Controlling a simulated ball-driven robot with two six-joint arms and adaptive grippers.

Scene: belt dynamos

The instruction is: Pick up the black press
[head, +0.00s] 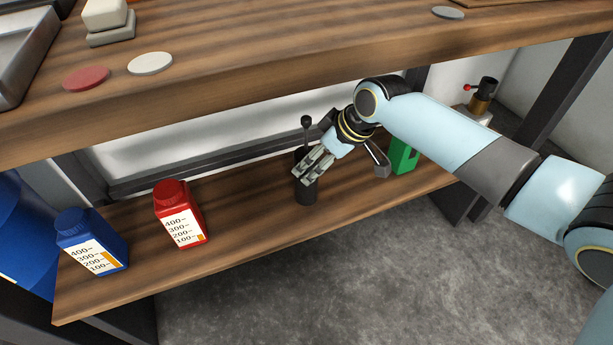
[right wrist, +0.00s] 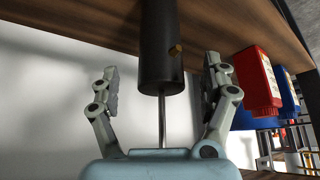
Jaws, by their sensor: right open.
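The black press (head: 306,192) is a dark upright cylinder with a thin rod and a round knob on top, standing on the lower wooden shelf. My right gripper (head: 311,171) is at its upper part and hides some of it. In the right wrist view, which is upside down, the press (right wrist: 160,45) shows as a black cylinder with a small brass-coloured spot and a metal rod. The open fingers of the right gripper (right wrist: 162,82) are on either side of it, with a visible gap on each side. My left gripper is not in view.
A red bottle (head: 181,215) and a blue bottle (head: 92,242) stand to the left on the lower shelf (head: 250,225). A green item (head: 404,157) is to the right, partly behind my arm. The upper tabletop (head: 270,40) overhangs the shelf's back.

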